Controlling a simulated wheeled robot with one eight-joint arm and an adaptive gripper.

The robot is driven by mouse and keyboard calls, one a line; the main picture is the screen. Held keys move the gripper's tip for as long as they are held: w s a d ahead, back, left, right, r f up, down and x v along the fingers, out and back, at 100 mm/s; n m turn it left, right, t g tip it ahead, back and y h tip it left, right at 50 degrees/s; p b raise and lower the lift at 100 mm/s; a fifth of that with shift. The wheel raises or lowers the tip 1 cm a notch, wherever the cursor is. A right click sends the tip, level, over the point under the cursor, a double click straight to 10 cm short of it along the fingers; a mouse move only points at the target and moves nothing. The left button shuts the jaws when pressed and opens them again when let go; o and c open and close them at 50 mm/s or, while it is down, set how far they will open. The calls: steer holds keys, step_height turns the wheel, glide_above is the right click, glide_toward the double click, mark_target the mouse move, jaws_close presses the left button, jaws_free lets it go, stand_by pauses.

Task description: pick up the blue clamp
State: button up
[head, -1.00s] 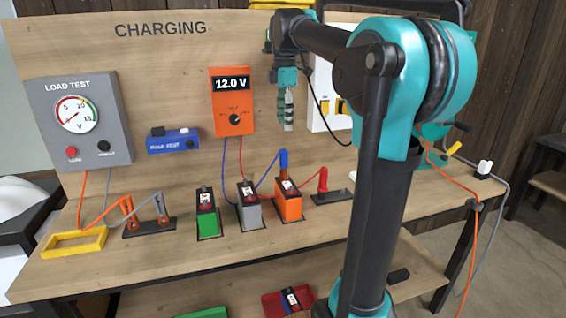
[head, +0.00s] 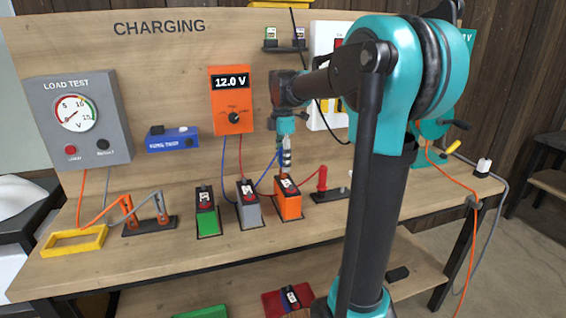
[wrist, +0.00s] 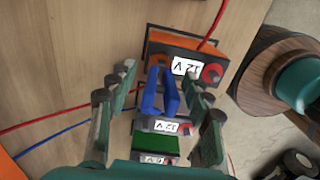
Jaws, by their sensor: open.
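The blue clamp (wrist: 152,94) stands between the spread fingers of my gripper (wrist: 158,85) in the wrist view, in front of the orange battery (wrist: 178,45). My gripper is open, with a gap on each side of the clamp, and no grip on it shows. In the head view my gripper (head: 286,158) points down just above the orange battery (head: 289,205) and hides most or all of the clamp. The blue cable (head: 268,170) runs from there to the orange 12.0 V charger (head: 232,100).
A grey battery (head: 248,210) and a green battery (head: 206,222) stand to the left. A red clamp (head: 323,180) stands upright on a dark holder close to the right. The charging board (head: 170,60) rises behind. A yellow tray (head: 75,242) lies at the bench's left end.

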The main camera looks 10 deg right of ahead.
steer(key=shift+f, duration=0.7)
steer(key=shift+c, duration=0.6)
jaws_close()
